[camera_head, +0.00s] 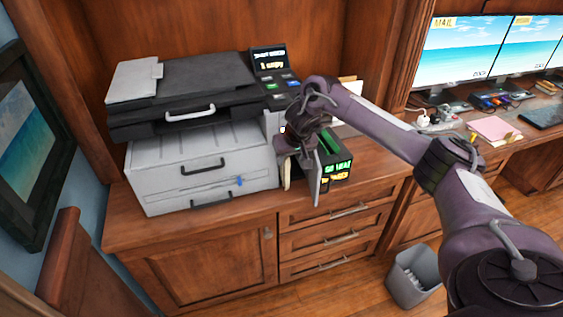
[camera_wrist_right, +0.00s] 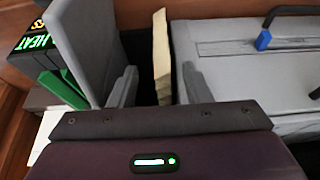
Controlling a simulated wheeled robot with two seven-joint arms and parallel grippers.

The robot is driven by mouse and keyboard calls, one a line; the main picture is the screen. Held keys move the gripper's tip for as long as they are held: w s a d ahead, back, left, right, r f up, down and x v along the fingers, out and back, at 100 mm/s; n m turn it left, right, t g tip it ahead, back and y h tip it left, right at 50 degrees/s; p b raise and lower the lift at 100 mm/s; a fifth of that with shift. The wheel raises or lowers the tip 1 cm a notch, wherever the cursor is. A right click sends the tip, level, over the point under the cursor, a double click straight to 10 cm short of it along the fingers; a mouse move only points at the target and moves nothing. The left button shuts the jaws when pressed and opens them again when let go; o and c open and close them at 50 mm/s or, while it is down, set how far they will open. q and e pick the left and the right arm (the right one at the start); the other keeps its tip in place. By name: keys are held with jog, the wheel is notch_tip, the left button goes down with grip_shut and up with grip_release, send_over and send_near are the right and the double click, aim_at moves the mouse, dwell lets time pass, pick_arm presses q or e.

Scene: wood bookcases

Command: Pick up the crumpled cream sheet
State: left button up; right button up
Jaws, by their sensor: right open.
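The cream sheet (camera_wrist_right: 161,55) stands on edge as a narrow, slightly bent upright strip in the right wrist view. It is in the gap between the grey fingers of my right gripper (camera_wrist_right: 158,88), with dark space showing on its left side. In the head view the cream sheet (camera_head: 287,172) shows as a pale strip beside the printer. My right gripper (camera_head: 300,172) is open and points down over it. The wrist hides the sheet's upper part in the head view. My left gripper is not in view.
The grey and black printer (camera_head: 205,155) stands close on one side of the sheet. A black box with green lettering (camera_head: 338,170) stands on the other side. A grey upright panel (camera_wrist_right: 88,45) is between that box and the sheet. A bin (camera_head: 413,278) stands on the floor.

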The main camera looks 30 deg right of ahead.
aim_at(288, 163)
jog(key=x, duration=0.5)
jog(key=shift+s+a+f, duration=0.1)
jog(key=shift+s+a, duration=0.05)
jog(key=c, duration=0.9)
grip_shut()
